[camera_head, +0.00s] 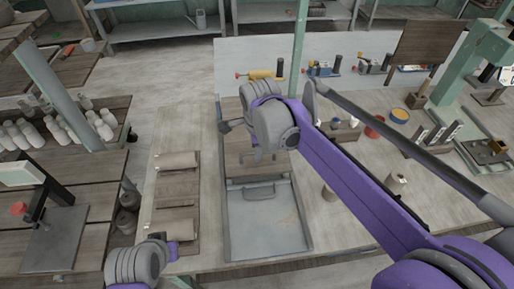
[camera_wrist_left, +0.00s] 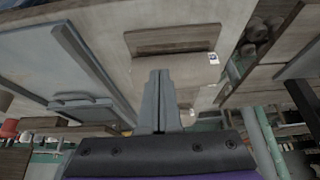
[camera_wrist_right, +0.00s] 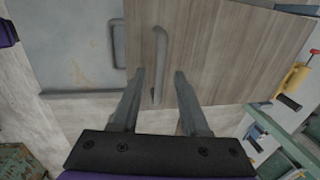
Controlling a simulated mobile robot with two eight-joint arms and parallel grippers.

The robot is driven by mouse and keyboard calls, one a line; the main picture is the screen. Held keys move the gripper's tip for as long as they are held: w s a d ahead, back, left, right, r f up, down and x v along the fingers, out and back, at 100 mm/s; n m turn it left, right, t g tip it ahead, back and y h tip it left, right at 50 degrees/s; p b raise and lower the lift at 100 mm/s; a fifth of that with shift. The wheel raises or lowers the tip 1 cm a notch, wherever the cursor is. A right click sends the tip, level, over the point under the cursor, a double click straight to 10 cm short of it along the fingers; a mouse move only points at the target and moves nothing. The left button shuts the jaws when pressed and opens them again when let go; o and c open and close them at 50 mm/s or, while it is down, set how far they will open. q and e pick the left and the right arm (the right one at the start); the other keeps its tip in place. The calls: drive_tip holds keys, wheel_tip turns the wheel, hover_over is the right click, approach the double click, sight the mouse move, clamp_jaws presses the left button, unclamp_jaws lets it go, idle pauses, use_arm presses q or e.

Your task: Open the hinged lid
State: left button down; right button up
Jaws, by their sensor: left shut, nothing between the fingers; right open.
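A wooden panel with a pale bar handle (camera_wrist_right: 161,55), seemingly the lid (camera_wrist_right: 215,55), fills the middle of the right wrist view. In the head view the panel (camera_head: 236,160) lies in the upper half of a grey-framed box, partly hidden by my right arm. A grey panel (camera_head: 265,225) with its own handle (camera_head: 258,190) fills the lower half. My right gripper (camera_wrist_right: 159,75) is open, its fingers on either side of the bar handle; contact cannot be told. My left gripper (camera_wrist_left: 160,74) is shut and empty, left of the box, above the table.
Brown slabs on boards (camera_head: 178,215) lie left of the box. Yellow (camera_head: 262,75) and blue tools stand behind it, with a green post (camera_head: 299,45). A red dish (camera_head: 375,127) and small pots stand on the right. A side table (camera_head: 70,235) is at the left.

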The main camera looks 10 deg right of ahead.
drive_tip(key=shift+f, duration=0.1)
clamp_jaws()
idle(1.4)
